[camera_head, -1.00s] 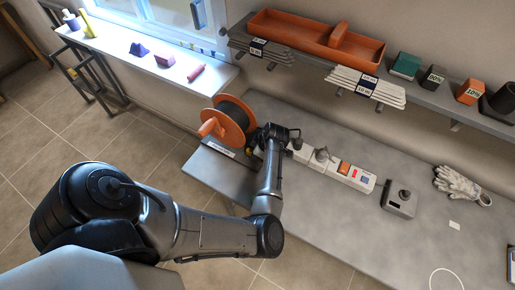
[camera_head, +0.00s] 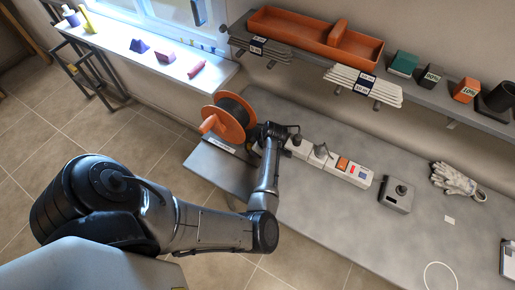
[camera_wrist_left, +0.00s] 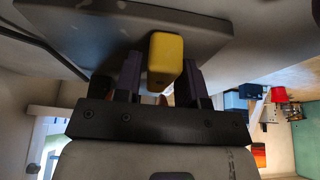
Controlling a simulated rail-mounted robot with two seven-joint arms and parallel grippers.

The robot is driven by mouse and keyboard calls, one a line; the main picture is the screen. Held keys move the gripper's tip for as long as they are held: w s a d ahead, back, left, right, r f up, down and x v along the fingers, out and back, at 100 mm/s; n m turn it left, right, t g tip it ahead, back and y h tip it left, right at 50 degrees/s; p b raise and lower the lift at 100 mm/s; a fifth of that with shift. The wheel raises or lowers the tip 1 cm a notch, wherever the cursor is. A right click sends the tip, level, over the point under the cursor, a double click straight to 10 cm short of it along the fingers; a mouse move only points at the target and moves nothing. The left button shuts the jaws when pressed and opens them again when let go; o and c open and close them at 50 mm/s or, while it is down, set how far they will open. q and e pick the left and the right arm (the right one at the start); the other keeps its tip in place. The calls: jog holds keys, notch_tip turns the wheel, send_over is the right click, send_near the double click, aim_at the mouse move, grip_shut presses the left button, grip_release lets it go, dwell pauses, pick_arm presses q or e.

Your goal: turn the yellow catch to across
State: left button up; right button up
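The yellow catch (camera_wrist_left: 166,60) shows in the left wrist view as a rounded block against a grey plate (camera_wrist_left: 100,22). My left gripper (camera_wrist_left: 160,72) has its two dark fingers apart, one on each side of the catch. A small gap shows at the left finger; I cannot tell whether the right finger touches it. In the head view my left gripper (camera_head: 272,132) is over the back left of the bench beside an orange reel, and the catch cannot be made out there. My right gripper is not in view.
The orange reel (camera_head: 232,120) stands close left of my left gripper. A white socket strip (camera_head: 335,165), a grey box with a knob (camera_head: 397,195) and gloves (camera_head: 457,181) lie to the right. A shelf (camera_head: 440,98) runs above the bench. The bench front is mostly clear.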

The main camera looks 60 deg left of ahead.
pick_arm(q)
jog(key=shift+o, duration=1.3)
